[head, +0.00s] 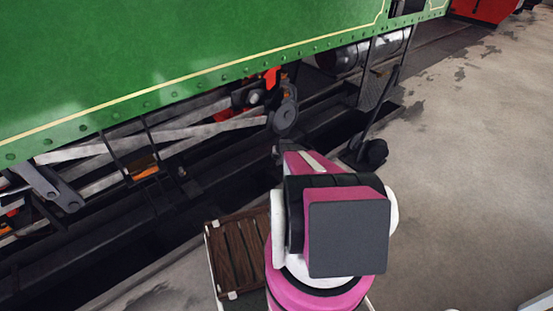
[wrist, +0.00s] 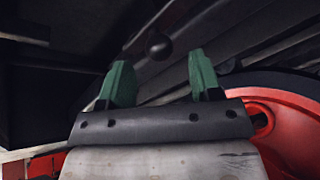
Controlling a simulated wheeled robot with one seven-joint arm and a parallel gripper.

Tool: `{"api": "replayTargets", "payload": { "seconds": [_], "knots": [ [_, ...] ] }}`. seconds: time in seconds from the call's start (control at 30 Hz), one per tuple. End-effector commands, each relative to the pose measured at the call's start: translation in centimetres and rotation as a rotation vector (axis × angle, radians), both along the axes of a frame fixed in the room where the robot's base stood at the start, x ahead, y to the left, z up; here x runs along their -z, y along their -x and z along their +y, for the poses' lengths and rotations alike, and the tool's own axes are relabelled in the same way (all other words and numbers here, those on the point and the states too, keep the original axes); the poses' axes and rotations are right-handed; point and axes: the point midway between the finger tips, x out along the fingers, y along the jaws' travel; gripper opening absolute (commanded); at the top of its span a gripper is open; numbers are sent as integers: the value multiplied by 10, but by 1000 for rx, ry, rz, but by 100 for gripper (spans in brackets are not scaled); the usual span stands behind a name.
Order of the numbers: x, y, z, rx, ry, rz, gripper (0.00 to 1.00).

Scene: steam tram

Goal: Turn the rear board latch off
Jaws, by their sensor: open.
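My gripper (wrist: 161,82) shows in the wrist view with its two green fingers apart and nothing between them. Beyond the fingertips, in the gap between them, is a small dark round knob (wrist: 159,46) on a dark shaft or bar. I cannot tell whether it belongs to the rear board latch; no latch is clearly recognisable in either view. The fingers appear apart from the knob.
The green tram side (head: 180,60) overhangs grey rods and dark running gear (head: 285,115). A red wheel (wrist: 295,115) is close at the right of the wrist view. A brown slatted wooden board (head: 238,252) lies left of my arm. Open concrete floor (head: 470,170) spreads to the right.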

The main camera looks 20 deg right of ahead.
Motion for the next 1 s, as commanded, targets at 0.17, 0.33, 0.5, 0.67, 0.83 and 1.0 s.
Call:
{"api": "replayTargets", "payload": {
  "seconds": [0.17, 0.33, 0.5, 0.67, 0.83, 1.0],
  "knots": [
    [-34, 18, -2, 0, 0, 1, 58],
    [-59, 28, -5, -1, 0, 0, 58],
    [-67, 31, -6, -1, 0, 1, 58],
    [-66, 31, -6, -1, 0, 2, 58],
    [-66, 31, -6, -1, 0, 2, 58],
    [-77, 38, 3, -10, 0, 7, 58]
  ]
}}
